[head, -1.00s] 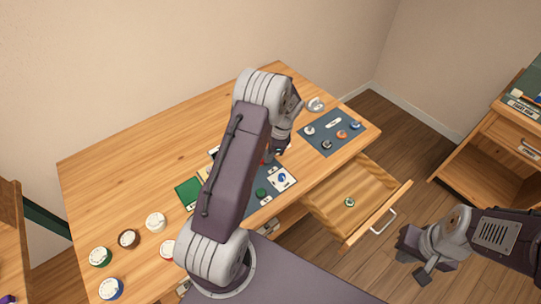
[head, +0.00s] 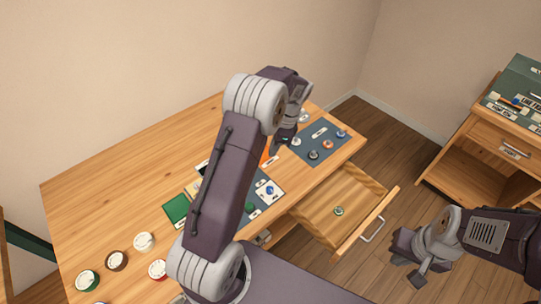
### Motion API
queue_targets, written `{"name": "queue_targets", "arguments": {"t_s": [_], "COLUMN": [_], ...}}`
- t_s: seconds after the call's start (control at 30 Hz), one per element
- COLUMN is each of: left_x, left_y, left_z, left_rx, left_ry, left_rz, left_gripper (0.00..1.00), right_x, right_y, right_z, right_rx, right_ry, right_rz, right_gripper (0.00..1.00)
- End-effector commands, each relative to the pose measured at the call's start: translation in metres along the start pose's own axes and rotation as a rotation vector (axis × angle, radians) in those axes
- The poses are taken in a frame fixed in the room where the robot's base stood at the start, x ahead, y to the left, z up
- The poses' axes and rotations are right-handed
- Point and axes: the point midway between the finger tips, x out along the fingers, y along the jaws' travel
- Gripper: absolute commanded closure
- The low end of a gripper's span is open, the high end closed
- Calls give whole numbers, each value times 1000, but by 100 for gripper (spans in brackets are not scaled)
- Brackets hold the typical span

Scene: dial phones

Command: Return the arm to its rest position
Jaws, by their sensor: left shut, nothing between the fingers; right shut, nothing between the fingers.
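My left arm rises over the middle of the desk (head: 110,185). Its gripper (head: 284,142) is partly hidden behind the wrist, above the desk near the blue-grey mat; it is shut and holds nothing. My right gripper (head: 410,266) is shut and empty, over the floor to the right of the open drawer (head: 325,222). Several dial-like discs lie on the desk, among them a green-rimmed one (head: 88,280), a brown-rimmed one (head: 117,260), a white one (head: 144,242) and a red-rimmed one (head: 157,269).
A blue-grey mat (head: 332,137) with several small knobs lies at the desk's right end. A second wooden cabinet (head: 480,150) stands at right. Floor (head: 390,160) is clear between them.

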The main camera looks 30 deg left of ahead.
Motion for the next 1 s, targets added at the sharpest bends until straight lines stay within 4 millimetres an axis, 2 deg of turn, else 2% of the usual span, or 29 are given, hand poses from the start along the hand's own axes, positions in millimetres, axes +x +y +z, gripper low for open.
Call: {"name": "queue_targets", "arguments": {"t_s": [0.27, 0.37, 0.43, 0.53, 0.67, 0.8, 0.9, 0.97, 1.0], "left_x": [-1, -18, -42, -62, -63, -41, -16, -3, -1], "left_y": [0, -4, 0, 36, 93, 160, 198, 210, 209], "left_z": [-1, -2, 2, 14, 23, 33, 39, 40, 38], "left_rx": [2, -1, -2, -8, -153, -453, -713, -863, -936], "left_ry": [0, 20, 40, 71, 150, 240, 275, 281, 299], "left_rz": [0, -36, -70, -67, -52, 0, 58, 90, 94], "left_gripper": [100, 100, 100, 100, 100, 100, 100, 100, 100], "right_x": [0, 0, 0, 0, 0, 0, 0, 0, 0], "right_y": [0, 0, 0, 0, 0, 0, 0, 0, 0], "right_z": [0, 0, 0, 0, 0, 0, 0, 0, 0], "right_rx": [0, 0, 0, 0, 0, 0, 0, 0, 0], "right_ry": [0, 0, 0, 0, 0, 0, 0, 0, 0], "right_rz": [0, 0, 0, 0, 0, 0, 0, 0, 0], "right_gripper": [100, 100, 100, 100, 100, 100, 100, 100, 100]}}
